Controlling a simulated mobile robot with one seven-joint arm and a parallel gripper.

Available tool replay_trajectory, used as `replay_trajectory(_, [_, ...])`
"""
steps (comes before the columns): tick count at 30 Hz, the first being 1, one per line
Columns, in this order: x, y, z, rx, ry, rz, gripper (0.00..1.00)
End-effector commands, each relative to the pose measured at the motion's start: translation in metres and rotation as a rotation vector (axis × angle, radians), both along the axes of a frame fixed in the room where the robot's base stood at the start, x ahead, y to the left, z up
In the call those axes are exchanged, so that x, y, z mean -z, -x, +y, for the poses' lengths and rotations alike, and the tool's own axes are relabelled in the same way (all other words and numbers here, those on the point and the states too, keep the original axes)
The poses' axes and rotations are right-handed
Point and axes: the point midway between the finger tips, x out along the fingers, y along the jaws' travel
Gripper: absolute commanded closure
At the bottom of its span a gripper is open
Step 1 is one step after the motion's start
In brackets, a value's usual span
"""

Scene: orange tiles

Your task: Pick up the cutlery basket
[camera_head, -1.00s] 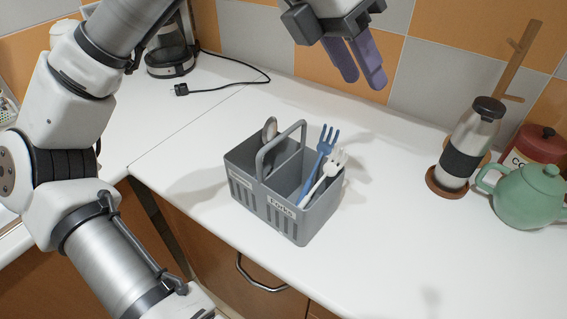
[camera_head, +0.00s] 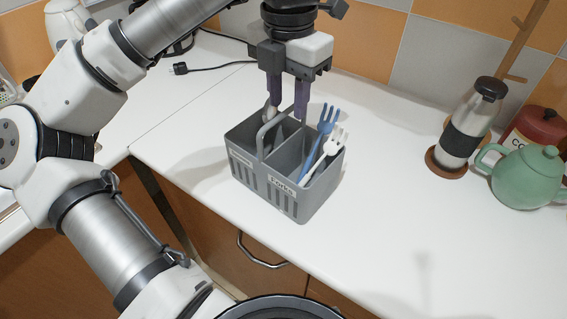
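The grey cutlery basket (camera_head: 283,192) stands upright on the white counter, near its front edge. It has an arched handle (camera_head: 262,137) over the middle. A blue fork (camera_head: 325,128) and a white fork (camera_head: 331,150) stand in its right compartment, labelled "Forks". A grey spoon is in the left compartment, mostly hidden behind the handle and a finger. My gripper (camera_head: 287,112) points down above the back of the basket, with its two purple fingers apart. It looks open, with the handle close to or between the fingertips; contact cannot be told.
A black plug and cable (camera_head: 205,68) lie at the back left. The counter right of the basket is clear.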

Motion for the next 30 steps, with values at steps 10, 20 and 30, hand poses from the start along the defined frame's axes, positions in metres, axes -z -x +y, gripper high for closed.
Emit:
replay_trajectory(10, [0.032, 0.0, 0.007, 0.001, 0.004, 0.002, 0.66])
replay_trajectory(20, [0.055, 0.0, 0.007, 0.001, 0.001, -0.001, 0.66])
replay_trajectory(30, [0.055, 0.0, 0.006, 0.001, 0.001, -0.001, 0.97])
